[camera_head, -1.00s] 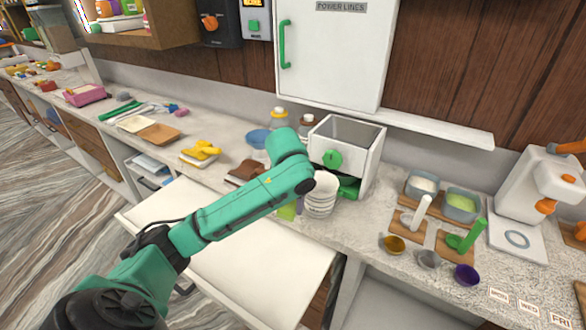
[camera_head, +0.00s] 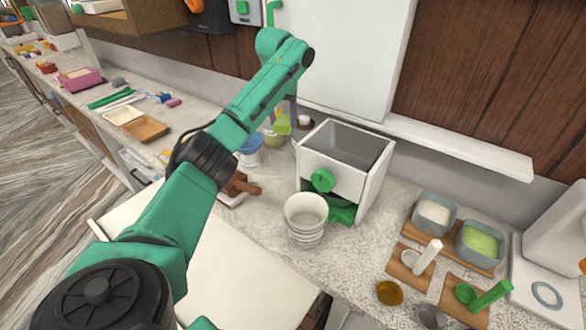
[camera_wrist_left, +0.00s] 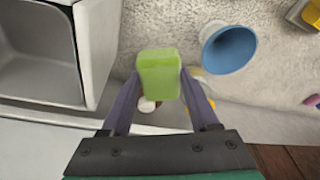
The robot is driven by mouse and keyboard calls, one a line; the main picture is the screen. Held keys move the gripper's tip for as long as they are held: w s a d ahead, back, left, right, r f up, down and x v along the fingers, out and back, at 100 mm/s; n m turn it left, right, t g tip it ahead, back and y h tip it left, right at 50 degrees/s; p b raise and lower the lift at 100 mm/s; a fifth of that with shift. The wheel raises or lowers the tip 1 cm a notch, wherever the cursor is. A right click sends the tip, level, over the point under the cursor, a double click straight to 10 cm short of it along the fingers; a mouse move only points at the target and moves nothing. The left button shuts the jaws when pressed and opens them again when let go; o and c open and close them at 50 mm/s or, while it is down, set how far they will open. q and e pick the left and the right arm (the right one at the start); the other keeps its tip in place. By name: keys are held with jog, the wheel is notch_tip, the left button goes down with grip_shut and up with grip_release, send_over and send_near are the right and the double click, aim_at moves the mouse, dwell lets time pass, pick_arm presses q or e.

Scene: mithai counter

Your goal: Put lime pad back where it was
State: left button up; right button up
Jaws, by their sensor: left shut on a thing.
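The lime pad (camera_wrist_left: 158,75) is a small yellow-green block. My left gripper (camera_wrist_left: 160,92) is shut on it, with a purple-grey finger on each side in the left wrist view. In the head view the lime pad (camera_head: 282,124) is held above the back of the counter, left of the white box with the green knob. My left gripper (camera_head: 290,112) is partly hidden there by its own arm. I cannot tell how high the pad is above the counter. My right gripper is not in view.
The open-topped white box (camera_head: 340,160) stands right of the pad. A stack of white bowls (camera_head: 305,218) stands before it. A blue bowl (camera_wrist_left: 228,48) is close to the pad. Bottles stand near the wall, partly hidden.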

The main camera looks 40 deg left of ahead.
pick_arm(q)
jog(key=f+p, duration=0.1)
jog(key=f, duration=0.5)
jog(key=s+f+p, duration=0.1)
jog(key=f, duration=0.4)
jog(key=s+f+p, duration=0.1)
jog(key=f, duration=0.5)
jog(key=shift+s+d+f, duration=0.15)
jog(key=shift+s+f, duration=0.05)
jog(key=shift+f, duration=0.25)
jog(key=o, duration=1.3)
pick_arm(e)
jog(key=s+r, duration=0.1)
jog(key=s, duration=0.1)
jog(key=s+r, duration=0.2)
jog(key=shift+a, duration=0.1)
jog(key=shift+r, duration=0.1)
pick_arm(q)
jog(key=b+v, duration=0.2)
jog(key=v, duration=1)
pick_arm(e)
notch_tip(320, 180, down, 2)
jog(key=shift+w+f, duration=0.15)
